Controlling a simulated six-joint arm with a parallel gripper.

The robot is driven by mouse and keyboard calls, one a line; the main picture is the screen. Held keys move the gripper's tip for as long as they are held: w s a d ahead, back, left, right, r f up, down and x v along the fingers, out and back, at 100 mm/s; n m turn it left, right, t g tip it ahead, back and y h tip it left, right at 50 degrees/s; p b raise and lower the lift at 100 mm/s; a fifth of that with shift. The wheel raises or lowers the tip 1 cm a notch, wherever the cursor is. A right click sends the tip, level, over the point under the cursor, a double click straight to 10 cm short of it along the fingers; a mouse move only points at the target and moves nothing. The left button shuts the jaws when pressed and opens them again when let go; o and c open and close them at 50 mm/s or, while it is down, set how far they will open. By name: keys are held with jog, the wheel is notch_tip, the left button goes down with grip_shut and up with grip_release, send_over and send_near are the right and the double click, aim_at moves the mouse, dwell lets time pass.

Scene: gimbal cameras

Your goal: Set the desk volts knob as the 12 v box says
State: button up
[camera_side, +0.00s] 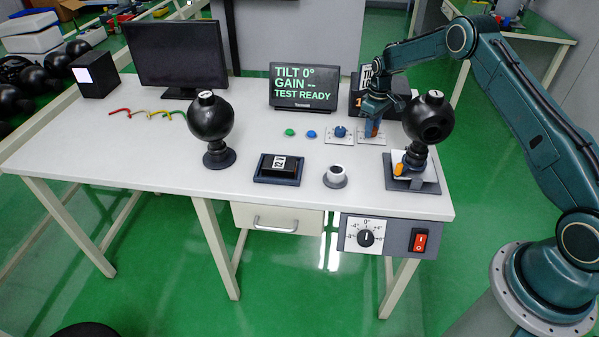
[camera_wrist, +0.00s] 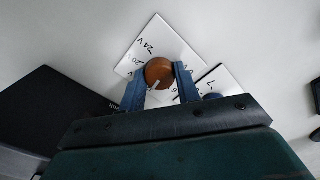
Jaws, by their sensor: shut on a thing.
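The orange-brown volts knob (camera_wrist: 159,70) sits on a white plate (camera_wrist: 148,44) marked 24 V and 20 V; other marks are partly hidden. A pale pointer line on the knob points toward the wrist camera's lower side. My gripper (camera_wrist: 161,80) is shut on the knob, one blue finger on each side. In the side view my gripper (camera_side: 373,118) reaches down over the same knob (camera_side: 374,130). A black box (camera_side: 357,103) behind it carries a white label and an orange character like a 1; my gripper and arm hide the rest.
A blue knob (camera_side: 340,131) on its own plate stands left of the volts knob. A screen (camera_side: 303,87) reads TILT 0°, GAIN --, TEST READY. A black ball camera (camera_side: 428,118) stands close at right, another (camera_side: 211,118) at left. A dial panel (camera_side: 389,236) hangs at the front edge.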

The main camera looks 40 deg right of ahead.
jog(key=shift+r, duration=0.1)
jog(key=o, duration=1)
notch_tip(320, 180, up, 14)
jog(key=shift+f, duration=0.1)
dwell(0.4)
